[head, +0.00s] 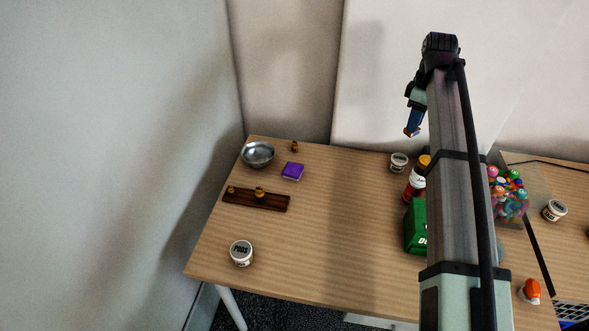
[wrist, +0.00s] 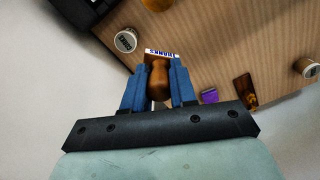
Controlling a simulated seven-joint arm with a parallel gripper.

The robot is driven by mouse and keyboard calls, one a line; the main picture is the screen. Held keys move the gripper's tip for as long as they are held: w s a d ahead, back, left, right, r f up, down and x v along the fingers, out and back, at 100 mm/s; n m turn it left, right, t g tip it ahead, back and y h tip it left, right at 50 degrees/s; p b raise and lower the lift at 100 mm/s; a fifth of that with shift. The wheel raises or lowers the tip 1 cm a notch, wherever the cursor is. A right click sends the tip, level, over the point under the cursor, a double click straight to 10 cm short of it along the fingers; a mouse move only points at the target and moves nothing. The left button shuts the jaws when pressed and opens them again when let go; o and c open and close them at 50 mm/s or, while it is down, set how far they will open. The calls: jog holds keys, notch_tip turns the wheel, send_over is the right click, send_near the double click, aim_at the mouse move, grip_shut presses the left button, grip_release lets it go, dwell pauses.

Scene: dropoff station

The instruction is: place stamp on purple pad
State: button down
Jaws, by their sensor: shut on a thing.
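My gripper (head: 412,128) is raised above the back right of the table in the head view. In the wrist view its blue fingers (wrist: 158,90) are shut on the brown wooden handle of a stamp (wrist: 158,72). The stamp's pale label, which seems to read "THANKS", faces away from my palm. The purple pad (head: 292,171) lies flat on the table at the back left, well left of and below my gripper. It also shows in the wrist view (wrist: 209,96), right of the held stamp. Nothing rests on the pad.
A dark wooden rack (head: 270,204) with knobbed stamps, a metal bowl (head: 258,153) and a small brown object (head: 294,147) surround the pad. A green box (head: 414,230), a red bottle (head: 411,188) and a white jar (head: 399,162) stand right. The table's middle is clear.

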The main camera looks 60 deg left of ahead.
jog(key=s+a+n, duration=0.5)
jog(key=s+a, duration=0.6)
jog(key=a, duration=0.3)
jog(key=n, duration=0.5)
send_over(293, 169)
notch_tip(293, 169, down, 10)
jog(key=shift+f, duration=5.55)
jog(key=c, duration=0.9)
grip_release()
jog(key=shift+f, duration=0.15)
notch_tip(293, 169, up, 12)
jog(key=shift+r, duration=0.2)
